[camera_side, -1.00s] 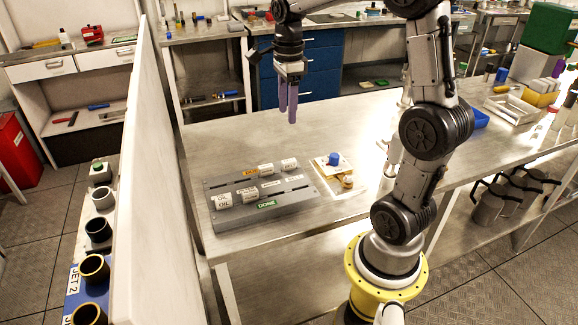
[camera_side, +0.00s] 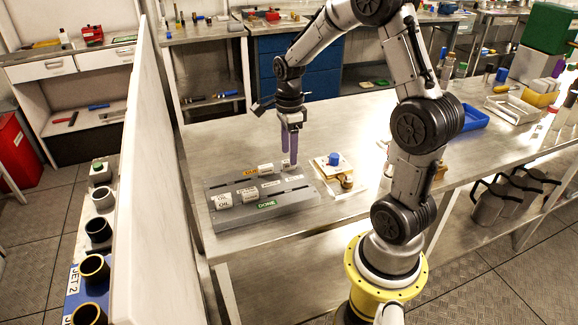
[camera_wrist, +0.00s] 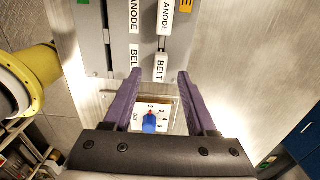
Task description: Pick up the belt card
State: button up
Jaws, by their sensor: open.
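The belt card (camera_wrist: 160,68) is a white block lettered BELT, standing at the right end of the back row of the grey board in the side view (camera_side: 288,166). My gripper (camera_wrist: 160,78) has two purple fingers. They are open, one on each side of the belt card in the wrist view. In the side view my gripper (camera_side: 290,162) points down at the card and partly hides it.
An anode card (camera_wrist: 166,16) stands close by in the same row. The grey board (camera_side: 236,218) holds oil cards (camera_side: 223,201) at its left end and a green DONE label (camera_side: 267,204). A small pale plate with a blue knob (camera_side: 333,159) lies right of it. The tabletop behind is clear.

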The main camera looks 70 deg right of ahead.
aim_at(289, 169)
jog(key=shift+f, duration=1.2)
grip_shut()
jog(key=shift+r, duration=0.1)
